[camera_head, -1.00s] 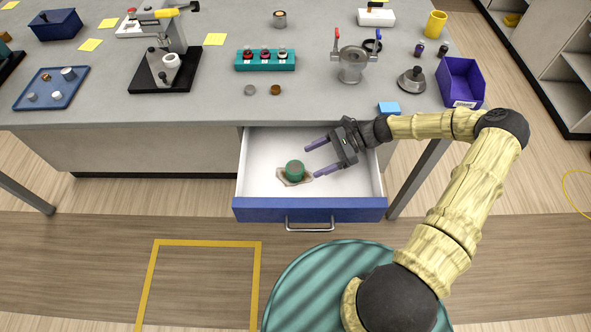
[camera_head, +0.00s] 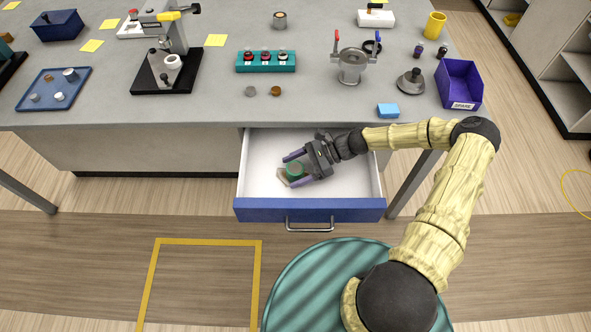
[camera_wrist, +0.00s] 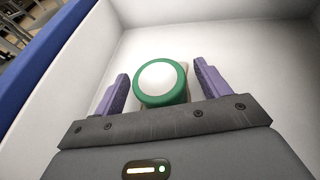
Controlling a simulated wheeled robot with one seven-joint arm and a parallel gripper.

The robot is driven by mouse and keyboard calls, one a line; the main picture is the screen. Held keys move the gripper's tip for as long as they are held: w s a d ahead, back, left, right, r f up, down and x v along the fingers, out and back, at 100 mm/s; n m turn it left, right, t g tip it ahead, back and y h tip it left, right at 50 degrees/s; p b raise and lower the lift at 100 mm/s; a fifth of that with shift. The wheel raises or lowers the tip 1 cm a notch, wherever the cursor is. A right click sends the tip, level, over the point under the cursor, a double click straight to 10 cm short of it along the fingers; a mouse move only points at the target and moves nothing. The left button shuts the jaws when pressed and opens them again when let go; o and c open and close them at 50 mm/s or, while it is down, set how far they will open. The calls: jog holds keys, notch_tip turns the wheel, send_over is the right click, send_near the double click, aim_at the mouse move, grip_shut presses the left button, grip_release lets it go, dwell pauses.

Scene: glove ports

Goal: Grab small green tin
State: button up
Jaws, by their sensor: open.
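The small green tin (camera_head: 295,169) sits in the open drawer (camera_head: 310,210), on a small tan piece (camera_head: 283,178). In the wrist view the tin (camera_wrist: 161,82) has a green rim and a pale round top. My gripper (camera_head: 294,169) is open, with its purple fingers on either side of the tin. In the wrist view the gripper (camera_wrist: 160,86) shows a gap between each finger and the tin. The tin's lower part is partly hidden by my gripper in the head view.
The white drawer walls surround my gripper, with the blue front toward me. The grey bench top (camera_head: 330,105) is above and behind the drawer. A blue block (camera_head: 388,111) lies near the bench edge. The drawer floor around the tin is otherwise clear.

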aim_at(295, 168)
dwell(0.5)
jog(key=c, duration=1.1)
jog(key=shift+r, duration=0.1)
notch_tip(295, 168, up, 10)
jog(key=shift+f+b, duration=0.1)
jog(key=shift+b, duration=0.35)
